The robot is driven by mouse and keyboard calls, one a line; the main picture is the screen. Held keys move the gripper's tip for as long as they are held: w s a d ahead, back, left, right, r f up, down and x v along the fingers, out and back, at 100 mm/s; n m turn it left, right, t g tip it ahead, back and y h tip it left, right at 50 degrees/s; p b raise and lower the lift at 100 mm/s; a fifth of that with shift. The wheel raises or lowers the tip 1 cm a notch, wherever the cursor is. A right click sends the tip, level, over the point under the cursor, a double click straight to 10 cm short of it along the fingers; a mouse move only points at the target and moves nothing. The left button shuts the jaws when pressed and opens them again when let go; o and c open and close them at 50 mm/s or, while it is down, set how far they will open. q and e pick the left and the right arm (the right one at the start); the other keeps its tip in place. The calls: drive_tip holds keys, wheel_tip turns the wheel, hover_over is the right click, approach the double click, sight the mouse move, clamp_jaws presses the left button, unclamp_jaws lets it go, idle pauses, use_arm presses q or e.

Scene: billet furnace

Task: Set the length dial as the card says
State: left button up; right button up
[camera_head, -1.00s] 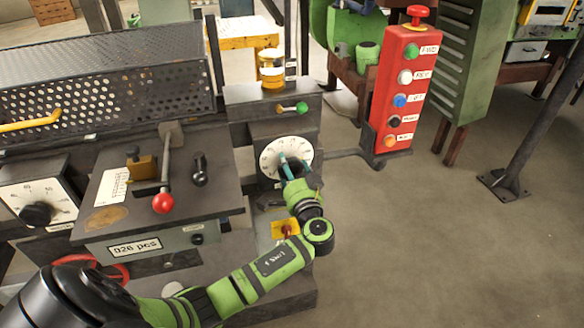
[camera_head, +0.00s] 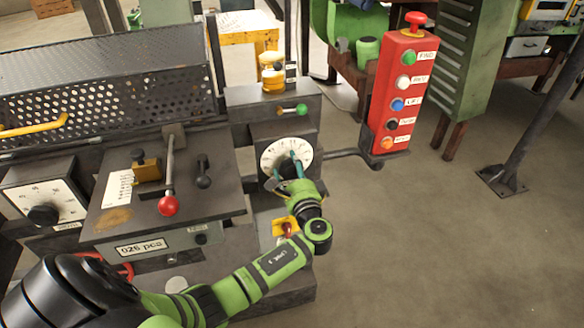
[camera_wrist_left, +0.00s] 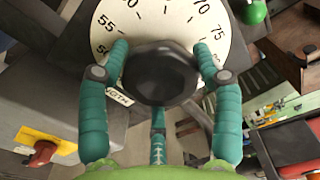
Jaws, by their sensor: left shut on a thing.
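The length dial has a round white face (camera_head: 274,153) on the machine's front, below a green knob. In the left wrist view its white face (camera_wrist_left: 178,18) shows the numbers 55, 70 and 75, with a partly covered label ending in "GTH". My left gripper (camera_head: 290,168) is at the dial. In the left wrist view its teal fingers (camera_wrist_left: 160,72) are shut on the black dial knob (camera_wrist_left: 160,76), one on each side. The knob's pointer is not clear. A white card (camera_head: 117,188) lies on the console; its print is too small to read. My right gripper is out of view.
A second dial (camera_head: 43,205) with a black knob is at the left. A lever with a red ball (camera_head: 168,205) stands on the console. A red button box (camera_head: 401,95) hangs right of the length dial. The floor (camera_head: 420,240) at the right is clear.

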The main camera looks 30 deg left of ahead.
use_arm(q)
drive_tip(key=shift+s+a, duration=0.15)
drive_tip(key=shift+a, duration=0.15)
drive_tip(key=o, duration=1.1)
drive_tip(key=shift+a, duration=0.1)
drive_tip(key=shift+s+d, duration=0.15)
drive_tip(key=shift+d, duration=0.35)
drive_tip(key=v, duration=1.1)
drive_tip(key=shift+s, duration=0.2)
